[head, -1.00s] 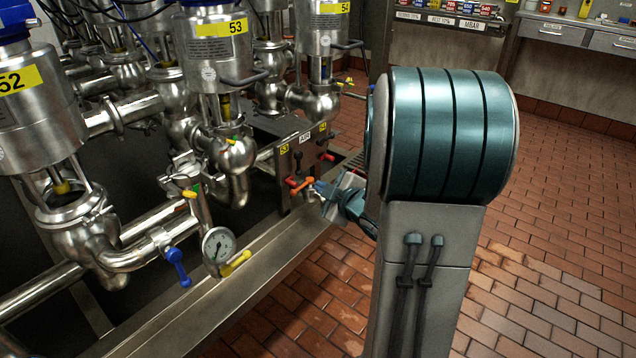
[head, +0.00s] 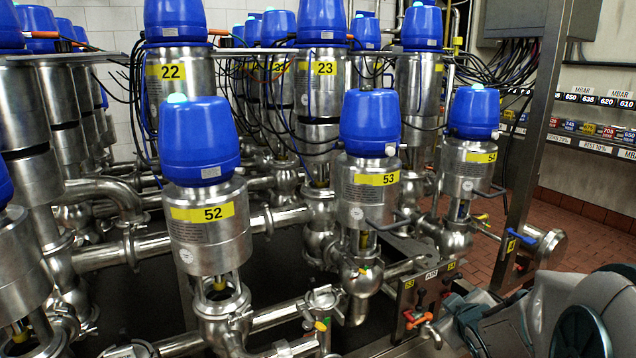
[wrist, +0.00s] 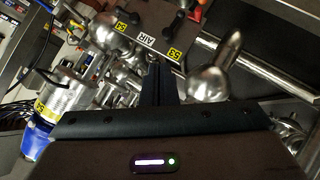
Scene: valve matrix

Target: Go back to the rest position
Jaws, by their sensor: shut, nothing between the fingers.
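My gripper (wrist: 158,85) shows in the wrist view with its dark fingers together at the centre, empty. Beyond the fingers is the AIR valve panel (wrist: 160,25) with yellow 53 and 54 labels, seen tilted. In the head view the same panel (head: 425,290) stands at the lower right of centre, with an orange handle (head: 417,320) on its lower front. My arm fills the lower right corner of the head view, close to the panel. The fingertips cannot be made out clearly there.
Steel valves with blue caps, such as 52 (head: 210,215), 53 (head: 368,185) and 54 (head: 470,160), stand left of and behind the panel. A metal post (head: 535,130) rises at the right. Brick floor (head: 585,240) shows behind it.

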